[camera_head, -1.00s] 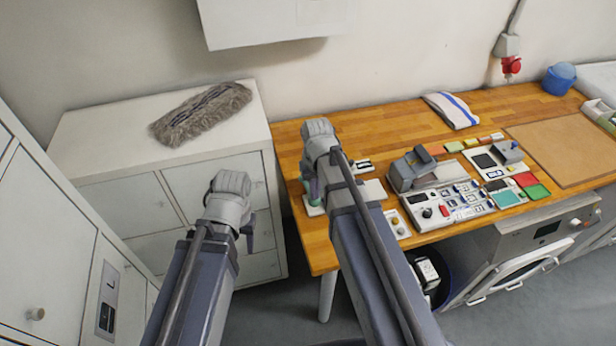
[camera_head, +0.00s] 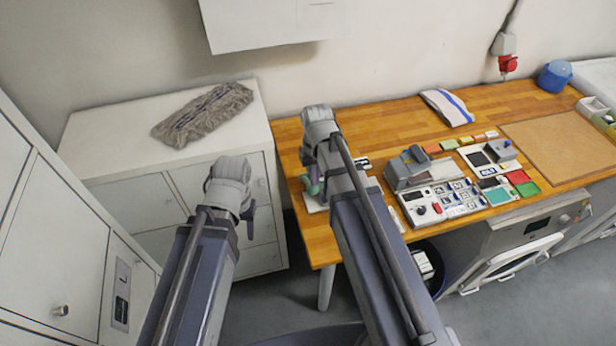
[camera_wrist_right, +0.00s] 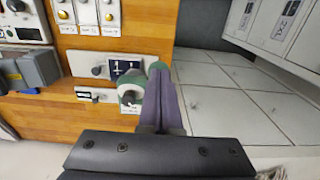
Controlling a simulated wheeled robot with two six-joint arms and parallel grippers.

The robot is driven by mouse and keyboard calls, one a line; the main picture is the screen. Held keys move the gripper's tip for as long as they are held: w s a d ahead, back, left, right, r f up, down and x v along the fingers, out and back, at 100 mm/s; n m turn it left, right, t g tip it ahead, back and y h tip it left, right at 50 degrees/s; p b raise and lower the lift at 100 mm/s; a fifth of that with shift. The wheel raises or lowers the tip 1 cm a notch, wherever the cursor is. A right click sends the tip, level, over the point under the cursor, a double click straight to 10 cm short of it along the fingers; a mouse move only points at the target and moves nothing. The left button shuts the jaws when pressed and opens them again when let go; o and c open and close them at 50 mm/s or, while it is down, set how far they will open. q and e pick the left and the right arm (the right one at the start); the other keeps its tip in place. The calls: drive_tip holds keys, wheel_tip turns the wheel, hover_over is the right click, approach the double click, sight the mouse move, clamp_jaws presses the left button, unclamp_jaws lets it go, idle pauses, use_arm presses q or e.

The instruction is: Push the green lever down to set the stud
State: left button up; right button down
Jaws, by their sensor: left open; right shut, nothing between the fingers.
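The green lever device shows in the right wrist view as a green body (camera_wrist_right: 131,92) with a dark knob, on a pale plate at the table's edge. A rounded green part (camera_wrist_right: 157,66) lies at the tips of my right gripper (camera_wrist_right: 160,75). I cannot tell whether they touch. In the head view the right gripper (camera_head: 311,180) points down over the table's left end, its fingers shut and empty, and its arm partly hides the device (camera_head: 315,188). My left gripper (camera_head: 248,215) is open and empty, in front of the white cabinet and away from the table.
A grey press-like unit (camera_head: 410,172) and a control panel (camera_head: 440,203) stand right of the right arm on the wooden table (camera_head: 390,125). A grey mop pad (camera_head: 203,115) lies on the white cabinet (camera_head: 100,150). An appliance (camera_head: 515,235) stands under the table.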

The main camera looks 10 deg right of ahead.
wheel_tip(320, 180, up, 3)
drive_tip(key=p, duration=0.2)
drive_tip(key=shift+p, duration=0.3)
drive_tip(key=s+a+f+n+b, duration=0.1)
drive_tip(key=s+a+f+b, duration=0.2)
drive_tip(key=f+b, duration=0.4)
drive_tip(key=s+a+f+n+b, duration=0.1)
drive_tip(key=s+a+f+b, duration=0.3)
drive_tip(key=f+b, duration=0.3)
drive_tip(key=s+a+f+n+h+b, duration=0.1)
drive_tip(key=s+a+f+b, duration=0.2)
drive_tip(key=s+f+b, duration=0.2)
wheel_tip(320, 180, down, 3)
drive_tip(key=b, duration=0.3)
drive_tip(key=shift+a, duration=0.3)
